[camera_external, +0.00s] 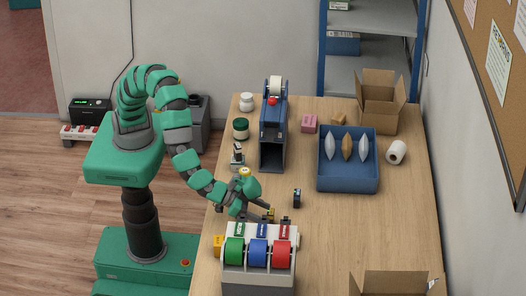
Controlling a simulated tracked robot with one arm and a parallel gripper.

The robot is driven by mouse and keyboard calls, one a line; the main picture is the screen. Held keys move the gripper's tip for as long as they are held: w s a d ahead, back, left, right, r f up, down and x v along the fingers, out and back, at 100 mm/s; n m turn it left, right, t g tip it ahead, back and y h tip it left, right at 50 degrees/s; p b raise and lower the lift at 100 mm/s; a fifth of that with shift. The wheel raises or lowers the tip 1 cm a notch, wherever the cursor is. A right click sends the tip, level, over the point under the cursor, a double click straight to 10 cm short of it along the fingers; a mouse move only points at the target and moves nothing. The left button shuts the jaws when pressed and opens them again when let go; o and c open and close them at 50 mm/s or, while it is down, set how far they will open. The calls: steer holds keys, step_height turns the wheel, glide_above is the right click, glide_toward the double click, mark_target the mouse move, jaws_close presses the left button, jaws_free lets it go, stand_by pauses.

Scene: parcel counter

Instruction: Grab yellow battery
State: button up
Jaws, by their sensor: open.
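My gripper (264,213) is low over the wooden counter, just behind the tape dispenser, with its jaws open. A small dark block (297,198) stands on the counter to the right of the gripper. Another yellow item (218,245) is at the left side of the dispenser, partly hidden by it.
The dispenser (258,277) with green, blue and red rolls stands close in front of the gripper. A blue and grey machine (272,140) stands behind. A blue tray (348,184) with several pouches and an open carton (380,117) are at the back right. The right-middle counter (370,230) is clear.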

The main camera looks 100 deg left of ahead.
steer(key=shift+r+b+x, duration=0.1)
steer(key=shift+b+x, duration=0.05)
steer(key=shift+x, duration=1.2)
steer(key=shift+r+b+x, duration=0.15)
steer(key=shift+x, duration=1.15)
steer(key=shift+w+a, duration=0.1)
steer(key=shift+w, duration=0.05)
steer(key=shift+c, duration=0.3)
steer(key=c, duration=1.1)
steer(key=shift+o, duration=0.2)
